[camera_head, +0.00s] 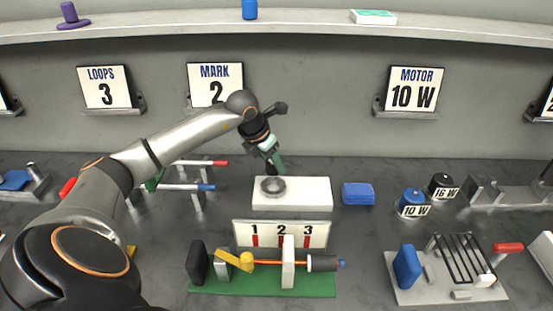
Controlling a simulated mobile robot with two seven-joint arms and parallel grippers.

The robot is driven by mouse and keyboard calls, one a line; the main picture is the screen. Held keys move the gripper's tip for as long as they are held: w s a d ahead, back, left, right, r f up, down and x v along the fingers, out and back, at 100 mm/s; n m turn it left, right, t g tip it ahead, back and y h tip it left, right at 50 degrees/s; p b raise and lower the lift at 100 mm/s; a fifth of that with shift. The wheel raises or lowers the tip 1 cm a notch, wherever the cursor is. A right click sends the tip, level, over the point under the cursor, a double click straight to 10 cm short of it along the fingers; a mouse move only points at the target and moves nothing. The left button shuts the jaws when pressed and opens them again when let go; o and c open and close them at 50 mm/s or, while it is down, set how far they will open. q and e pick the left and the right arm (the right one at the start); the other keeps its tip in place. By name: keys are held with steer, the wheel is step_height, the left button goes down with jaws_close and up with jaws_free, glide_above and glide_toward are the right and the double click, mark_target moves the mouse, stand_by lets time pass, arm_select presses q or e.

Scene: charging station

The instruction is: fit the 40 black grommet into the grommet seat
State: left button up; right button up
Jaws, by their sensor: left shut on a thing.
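A white block (310,193) lies on the dark counter in the middle, with a round grey ring-shaped seat (272,186) on its left part. My left gripper (272,164) points down just above and behind that ring, its fingers close together. It is shut on a small dark thing, which looks like the black grommet; its number cannot be read and the fingers hide much of it. Whether it touches the seat cannot be told. My right gripper is not in view.
A blue block (358,194) lies right of the white block. In front stands a green-based fixture (262,283) with a 1-2-3 sign (281,233). Blue (412,196) and black (441,181) labelled pieces and a wire rack (462,260) are at right.

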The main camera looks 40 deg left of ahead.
mark_target(273, 174)
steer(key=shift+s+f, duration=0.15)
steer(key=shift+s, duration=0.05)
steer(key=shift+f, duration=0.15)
arm_select(q)
steer(key=shift+f+b, duration=1.2)
steer(key=shift+f, duration=0.15)
steer(key=shift+f+b, duration=0.5)
steer(key=shift+f, duration=0.2)
steer(key=shift+f+b, duration=0.65)
steer(key=shift+f, duration=0.15)
steer(key=shift+s+f, duration=0.1)
steer(key=shift+f, duration=0.1)
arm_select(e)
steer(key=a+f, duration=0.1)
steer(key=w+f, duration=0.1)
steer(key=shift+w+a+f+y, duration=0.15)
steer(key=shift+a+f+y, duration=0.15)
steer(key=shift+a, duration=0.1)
